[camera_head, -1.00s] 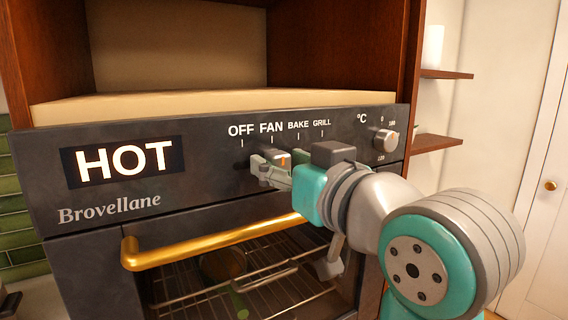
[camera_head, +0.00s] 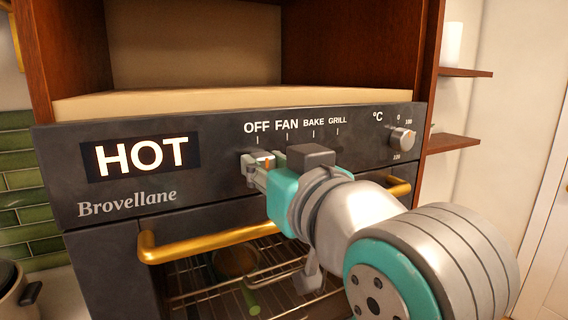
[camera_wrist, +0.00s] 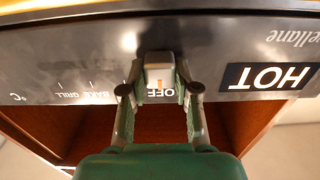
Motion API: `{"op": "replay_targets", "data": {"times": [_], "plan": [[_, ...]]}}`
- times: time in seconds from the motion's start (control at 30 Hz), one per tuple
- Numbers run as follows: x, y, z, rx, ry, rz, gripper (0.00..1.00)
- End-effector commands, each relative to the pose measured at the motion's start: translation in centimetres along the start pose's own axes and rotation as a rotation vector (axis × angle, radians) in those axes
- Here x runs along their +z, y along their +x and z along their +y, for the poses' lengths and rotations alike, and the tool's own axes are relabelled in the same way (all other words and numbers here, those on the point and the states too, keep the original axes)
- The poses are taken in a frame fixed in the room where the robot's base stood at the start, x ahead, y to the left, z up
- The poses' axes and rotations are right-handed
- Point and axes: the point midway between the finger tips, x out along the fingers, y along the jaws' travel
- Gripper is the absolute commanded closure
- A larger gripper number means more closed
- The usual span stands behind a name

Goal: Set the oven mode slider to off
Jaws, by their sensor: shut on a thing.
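The mode slider knob (camera_head: 264,157), pale with an orange mark, is on the dark oven panel (camera_head: 215,160). It stands below the OFF label (camera_head: 257,127), at or very near the OFF tick, left of FAN. My gripper (camera_head: 259,167) is shut on the knob, with a finger on either side. In the wrist view, which is upside down, the knob (camera_wrist: 158,68) sits between the fingertips (camera_wrist: 158,80) in line with the OFF label, partly covering it. My gripper hides part of the slider track.
The HOT display (camera_head: 142,157) is left of the slider. The temperature knob (camera_head: 402,139) is at the panel's right. A brass oven door handle (camera_head: 205,245) sticks out below my gripper. An open wooden cabinet niche (camera_head: 195,45) is above.

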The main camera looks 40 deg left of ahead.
Motion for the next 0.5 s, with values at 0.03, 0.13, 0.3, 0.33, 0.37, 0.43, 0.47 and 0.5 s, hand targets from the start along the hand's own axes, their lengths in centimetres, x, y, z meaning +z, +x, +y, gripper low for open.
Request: {"op": "replay_targets", "data": {"times": [0.03, 0.13, 0.3, 0.33, 0.37, 0.43, 0.47, 0.5], "plan": [[0.04, -0.02, -0.28, -0.006, 0.0, -0.001, 1.0], [0.05, -0.03, -0.31, -0.007, 0.0, -0.001, 1.0], [0.07, -0.03, -0.35, -0.009, 0.0, -0.002, 0.52], [0.07, -0.03, -0.34, -0.008, 0.0, -0.001, 0.45], [0.06, -0.03, -0.32, -0.008, 0.0, -0.001, 0.44], [0.06, -0.03, -0.29, -0.007, 0.0, -0.001, 0.44], [0.05, -0.03, -0.27, -0.007, 0.0, -0.001, 0.44], [0.05, -0.03, -0.26, -0.006, 0.0, -0.001, 0.44]]}}
